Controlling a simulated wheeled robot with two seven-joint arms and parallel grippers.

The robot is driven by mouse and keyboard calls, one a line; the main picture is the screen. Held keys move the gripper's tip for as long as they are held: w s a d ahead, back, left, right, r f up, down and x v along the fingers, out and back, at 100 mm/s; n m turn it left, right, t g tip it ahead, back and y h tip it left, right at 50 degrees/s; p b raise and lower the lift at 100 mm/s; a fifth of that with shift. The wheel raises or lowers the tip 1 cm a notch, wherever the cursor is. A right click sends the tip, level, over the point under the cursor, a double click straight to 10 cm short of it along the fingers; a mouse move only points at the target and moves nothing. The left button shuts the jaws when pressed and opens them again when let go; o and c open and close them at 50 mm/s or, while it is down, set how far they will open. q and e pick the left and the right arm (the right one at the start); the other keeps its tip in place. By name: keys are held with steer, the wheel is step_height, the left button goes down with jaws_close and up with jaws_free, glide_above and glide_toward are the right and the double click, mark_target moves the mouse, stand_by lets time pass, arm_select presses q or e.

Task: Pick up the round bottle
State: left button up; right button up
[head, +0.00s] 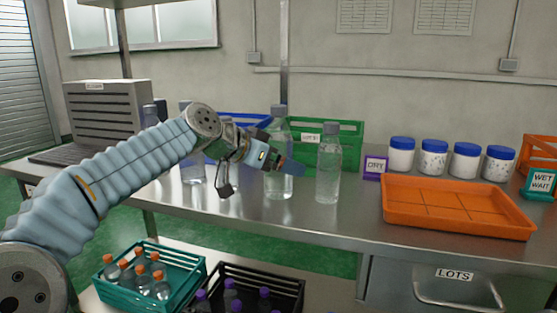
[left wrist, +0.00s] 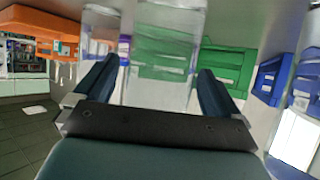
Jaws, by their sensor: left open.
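Several clear bottles with grey caps stand on the metal bench. One clear bottle (head: 279,132) stands at my left gripper (head: 284,164), partly hidden by it. Another clear bottle (head: 328,168) stands upright to its right, and a third (head: 191,170) is partly behind my arm. I cannot tell for sure which is the round one. In the left wrist view, a clear bottle (left wrist: 160,60) shows between the two spread dark-blue fingers, and another (left wrist: 101,25) is beside it. The left gripper is open; contact is not clear. My right gripper is out of view.
An orange tray (head: 455,207) and white jars with blue lids (head: 433,159) are at the right. A green crate (head: 349,142) and a blue crate (head: 243,119) stand behind the bottles. Crates of capped bottles, one teal (head: 190,276), are below. The bench front is clear.

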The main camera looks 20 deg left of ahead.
arm_select(q)
steer(key=c, duration=1.4)
steer(key=shift+r, duration=0.1)
steer(key=shift+c, duration=0.5)
